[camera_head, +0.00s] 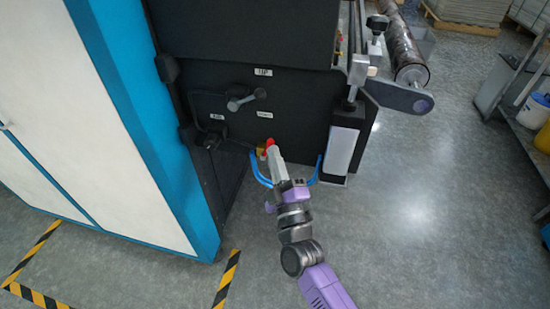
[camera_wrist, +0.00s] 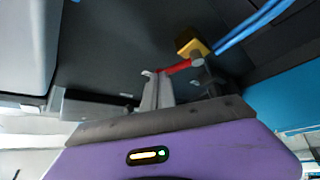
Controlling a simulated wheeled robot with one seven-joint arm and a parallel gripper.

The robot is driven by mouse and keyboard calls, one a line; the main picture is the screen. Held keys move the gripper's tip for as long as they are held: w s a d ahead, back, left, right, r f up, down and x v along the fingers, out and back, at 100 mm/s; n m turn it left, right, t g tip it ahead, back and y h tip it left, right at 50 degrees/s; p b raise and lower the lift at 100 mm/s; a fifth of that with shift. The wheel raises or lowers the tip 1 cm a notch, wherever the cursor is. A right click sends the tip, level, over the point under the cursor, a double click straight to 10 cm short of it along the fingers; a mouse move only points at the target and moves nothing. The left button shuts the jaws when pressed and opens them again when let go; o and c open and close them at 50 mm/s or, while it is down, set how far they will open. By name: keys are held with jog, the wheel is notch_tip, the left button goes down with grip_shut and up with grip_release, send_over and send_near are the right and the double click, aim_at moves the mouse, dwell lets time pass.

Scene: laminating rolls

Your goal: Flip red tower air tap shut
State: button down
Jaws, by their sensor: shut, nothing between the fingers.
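The air tap has a red lever (camera_head: 268,144) and a brass-yellow body (camera_head: 260,154) low on the black machine side. In the wrist view the red lever (camera_wrist: 178,68) runs from a grey pivot beside the yellow body (camera_wrist: 188,40) toward my fingertips. My gripper (camera_head: 272,152) is shut and empty, with its tips right at the lever. My gripper partly hides the tap in the head view.
A blue hose (camera_head: 259,176) loops under the tap, and it leads off the yellow body in the wrist view (camera_wrist: 250,27). A blue-and-white cabinet (camera_head: 130,120) stands left. The floor at right is open.

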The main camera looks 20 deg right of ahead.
jog(key=r+n+p, duration=0.1)
jog(key=p, duration=0.2)
jog(key=shift+w+a+y, duration=0.1)
jog(key=shift+y, duration=0.2)
jog(key=n+p, duration=0.1)
jog(key=p, duration=0.1)
jog(key=a+n+g+y+p, duration=0.1)
jog(key=p, duration=0.2)
jog(key=n+g+p, duration=0.1)
jog(key=p, duration=0.2)
jog(key=shift+w+a+r+n+y, duration=0.15)
jog(key=shift+w+n+y, duration=0.15)
jog(key=shift+w+n, duration=0.1)
jog(key=shift+s, duration=0.1)
